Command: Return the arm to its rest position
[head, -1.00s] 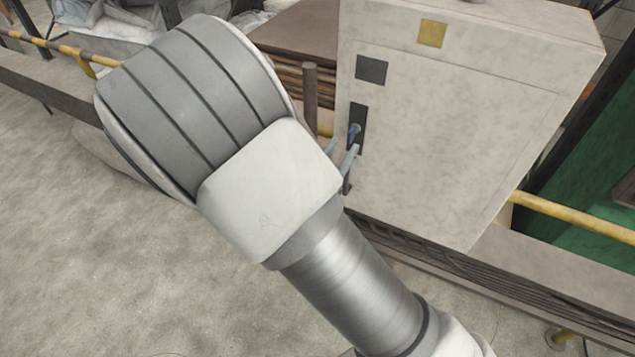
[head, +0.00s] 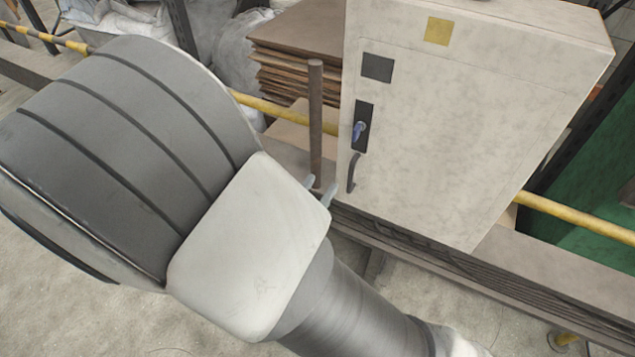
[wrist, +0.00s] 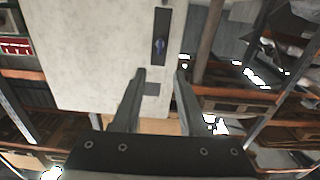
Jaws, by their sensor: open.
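My arm's grey and white links fill the left and lower part of the head view and hide the rest of the gripper. In the wrist view my gripper (wrist: 160,78) is open, with nothing between its two dark fingers. The white cabinet (head: 460,130) has its door shut.
A brown post (head: 316,120) stands close to the fingertips, left of the cabinet. A yellow rail (head: 575,218) runs behind the cabinet. A stack of brown boards (head: 300,45) lies at the back. Bare floor (head: 60,315) shows at lower left.

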